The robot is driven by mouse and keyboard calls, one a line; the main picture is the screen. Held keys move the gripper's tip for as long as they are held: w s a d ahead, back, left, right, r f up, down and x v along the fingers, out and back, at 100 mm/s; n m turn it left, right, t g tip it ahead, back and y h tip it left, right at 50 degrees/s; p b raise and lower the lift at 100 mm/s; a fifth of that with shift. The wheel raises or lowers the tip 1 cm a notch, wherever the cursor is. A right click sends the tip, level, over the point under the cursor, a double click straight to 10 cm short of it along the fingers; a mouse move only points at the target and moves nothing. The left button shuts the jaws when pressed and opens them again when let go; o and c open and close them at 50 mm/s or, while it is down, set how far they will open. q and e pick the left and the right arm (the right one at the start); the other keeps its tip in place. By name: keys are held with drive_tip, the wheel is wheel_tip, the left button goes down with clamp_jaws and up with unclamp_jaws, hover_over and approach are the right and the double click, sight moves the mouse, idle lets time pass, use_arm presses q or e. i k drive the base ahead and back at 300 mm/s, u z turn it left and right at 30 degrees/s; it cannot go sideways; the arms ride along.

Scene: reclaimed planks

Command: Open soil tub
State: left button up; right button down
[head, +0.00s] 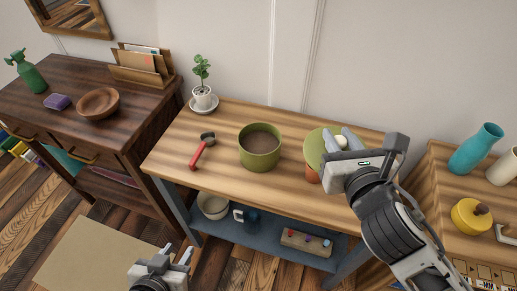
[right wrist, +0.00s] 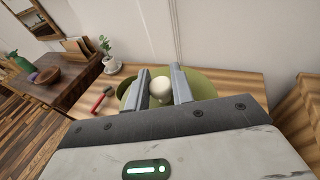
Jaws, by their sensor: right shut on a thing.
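The soil tub (head: 246,158) is a round olive-green pot on the wooden bench, with dark soil showing in its uncovered top. My right gripper (head: 343,141) is to the right of the tub and shut on the cream knob (head: 340,142) of a flat green lid (head: 314,150). In the right wrist view the knob (right wrist: 160,87) sits between the two fingers, with the lid (right wrist: 204,86) beneath. My left gripper (head: 176,256) is low at the bottom of the head view, open and empty, away from the bench top.
A terracotta pot (head: 312,176) shows partly under the lid; whether they touch is unclear. A red-handled scoop (head: 197,152) lies left of the tub, and a potted plant (head: 203,96) stands behind on a saucer. Bare bench lies in front of the tub.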

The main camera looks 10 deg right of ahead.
sight(260, 143)
drive_tip(key=u, duration=1.2)
drive_tip(key=k, duration=1.2)
drive_tip(key=z, duration=1.25)
drive_tip(key=i, duration=1)
